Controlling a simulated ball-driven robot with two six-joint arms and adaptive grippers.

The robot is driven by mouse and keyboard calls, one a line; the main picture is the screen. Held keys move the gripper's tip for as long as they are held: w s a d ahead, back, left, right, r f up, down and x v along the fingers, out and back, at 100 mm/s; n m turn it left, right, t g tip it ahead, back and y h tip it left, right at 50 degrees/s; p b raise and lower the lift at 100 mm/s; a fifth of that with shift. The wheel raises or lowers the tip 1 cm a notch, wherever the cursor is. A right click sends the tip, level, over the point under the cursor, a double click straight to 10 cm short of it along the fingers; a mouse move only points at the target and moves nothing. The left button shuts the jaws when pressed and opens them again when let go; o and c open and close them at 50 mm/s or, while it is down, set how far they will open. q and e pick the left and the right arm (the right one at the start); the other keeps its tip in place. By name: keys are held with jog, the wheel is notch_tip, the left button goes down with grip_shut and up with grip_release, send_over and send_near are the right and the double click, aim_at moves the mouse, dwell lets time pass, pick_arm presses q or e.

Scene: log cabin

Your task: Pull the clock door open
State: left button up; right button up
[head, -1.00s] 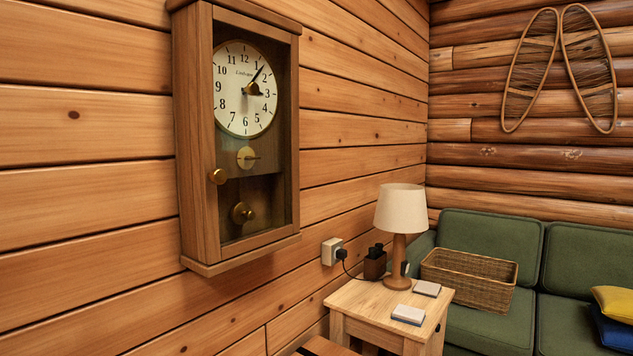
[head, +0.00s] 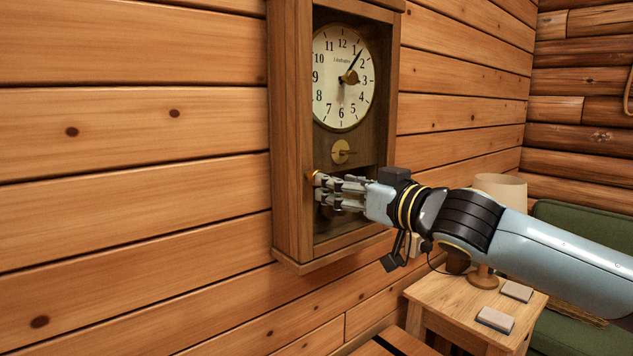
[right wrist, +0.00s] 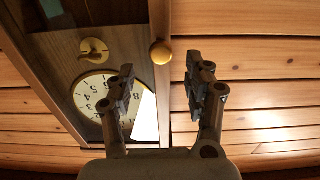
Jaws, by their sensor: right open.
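The wooden wall clock (head: 292,120) hangs on the plank wall, its glazed door shut. Its white dial (head: 343,78) shows through the glass, and it also appears upside down in the right wrist view (right wrist: 92,97). My right gripper (head: 318,190) is open in front of the door. In the right wrist view its fingers (right wrist: 160,85) are spread, with the knob just beyond and between them, not visibly gripped. My left gripper is out of view.
A side table (head: 447,298) with a lamp (head: 500,190) and small boxes (head: 495,320) stands below my right arm. A green sofa (head: 580,226) is at the right. The wall left of the clock is bare.

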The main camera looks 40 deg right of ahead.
jog(key=w, duration=0.4)
jog(key=w+b, duration=0.1)
jog(key=w, duration=0.1)
jog(key=shift+w+a, duration=0.35)
grip_shut()
